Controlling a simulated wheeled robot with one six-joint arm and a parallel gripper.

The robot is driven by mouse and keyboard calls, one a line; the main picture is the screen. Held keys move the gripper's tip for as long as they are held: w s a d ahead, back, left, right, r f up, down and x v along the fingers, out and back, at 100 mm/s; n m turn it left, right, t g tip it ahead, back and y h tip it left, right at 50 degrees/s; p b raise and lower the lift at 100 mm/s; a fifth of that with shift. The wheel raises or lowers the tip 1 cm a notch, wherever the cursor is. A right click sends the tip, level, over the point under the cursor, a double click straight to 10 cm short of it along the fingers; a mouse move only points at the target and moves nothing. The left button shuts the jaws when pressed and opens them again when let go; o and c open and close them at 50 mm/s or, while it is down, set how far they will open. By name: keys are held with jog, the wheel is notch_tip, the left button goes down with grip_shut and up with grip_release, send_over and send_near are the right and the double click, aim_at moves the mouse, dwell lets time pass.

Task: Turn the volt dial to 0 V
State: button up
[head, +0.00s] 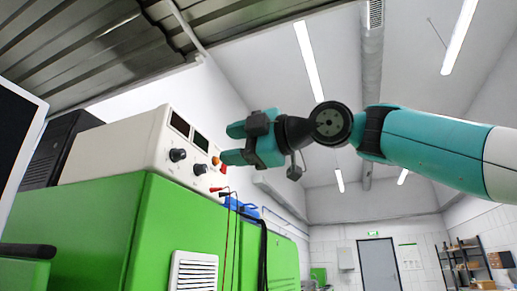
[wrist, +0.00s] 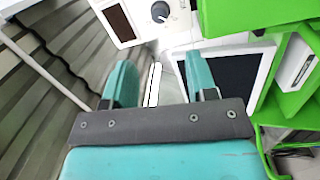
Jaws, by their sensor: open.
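The beige power supply (head: 125,137) stands on a green cabinet, with two dark displays on its front panel. Two black dials show in the head view, a left dial (head: 177,155) and a right dial (head: 200,168). Their labels are too small to read, so I cannot tell which is the volt dial. One dial (wrist: 160,11) shows at the top of the wrist view, beside a dark display. My gripper (head: 231,144) is at the right end of the panel, close to it in the picture. In the wrist view my gripper (wrist: 160,80) is open, with nothing between its teal fingers.
An orange-red button (head: 216,161) sits on the panel near my lower finger. Red and black cables (head: 229,215) hang from the terminals below. The green cabinet (head: 105,225) fills the lower left. A screen (head: 15,135) stands at the left edge. Open room lies to the right.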

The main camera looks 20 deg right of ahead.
jog(key=shift+v, duration=2.65)
